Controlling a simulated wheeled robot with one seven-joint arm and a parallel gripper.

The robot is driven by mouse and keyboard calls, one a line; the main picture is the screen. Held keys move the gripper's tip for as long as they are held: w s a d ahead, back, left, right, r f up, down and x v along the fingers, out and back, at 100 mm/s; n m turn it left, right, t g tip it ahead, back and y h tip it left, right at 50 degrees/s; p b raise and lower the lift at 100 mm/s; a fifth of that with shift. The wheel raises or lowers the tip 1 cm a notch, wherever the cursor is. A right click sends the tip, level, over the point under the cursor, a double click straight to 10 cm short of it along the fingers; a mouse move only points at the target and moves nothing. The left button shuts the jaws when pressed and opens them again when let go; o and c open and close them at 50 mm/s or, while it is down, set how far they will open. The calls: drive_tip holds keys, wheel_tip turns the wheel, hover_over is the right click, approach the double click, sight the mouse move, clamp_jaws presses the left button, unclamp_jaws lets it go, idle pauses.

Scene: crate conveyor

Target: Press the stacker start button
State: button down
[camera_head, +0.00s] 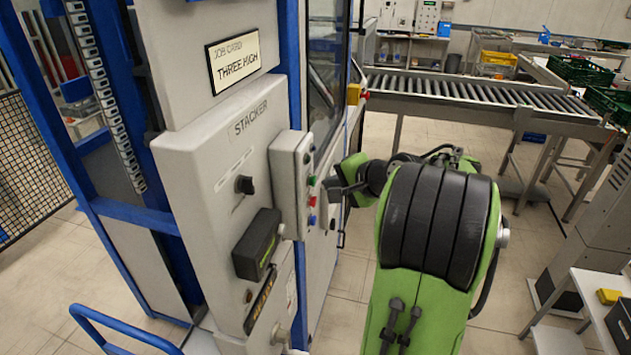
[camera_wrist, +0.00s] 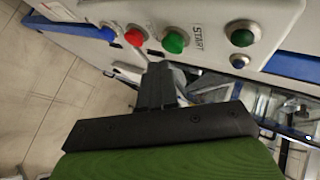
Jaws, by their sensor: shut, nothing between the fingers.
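The stacker's grey control box (camera_head: 291,185) is on the cabinet side and carries a column of buttons. In the wrist view, the box face shows a green button (camera_wrist: 242,36), a START label (camera_wrist: 197,37), another green button (camera_wrist: 174,41), a red button (camera_wrist: 135,37) and a blue button (camera_wrist: 106,34). The label lies between the two green buttons; I cannot tell which one it names. My gripper (camera_wrist: 160,67) is shut and empty, its tips just below the red and nearer green buttons in that view. No contact is clear. In the head view my gripper (camera_head: 334,191) is beside the box.
The stacker cabinet (camera_head: 220,180) has a dark knob (camera_head: 244,185), a black box (camera_head: 256,245) and a THREE HIGH card (camera_head: 233,62). A roller conveyor (camera_head: 470,92) runs behind. A table with a yellow item (camera_head: 609,296) stands at right. Open floor lies between.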

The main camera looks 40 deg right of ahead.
drive_tip(key=shift+w+a, duration=0.25)
drive_tip(key=shift+w, duration=0.05)
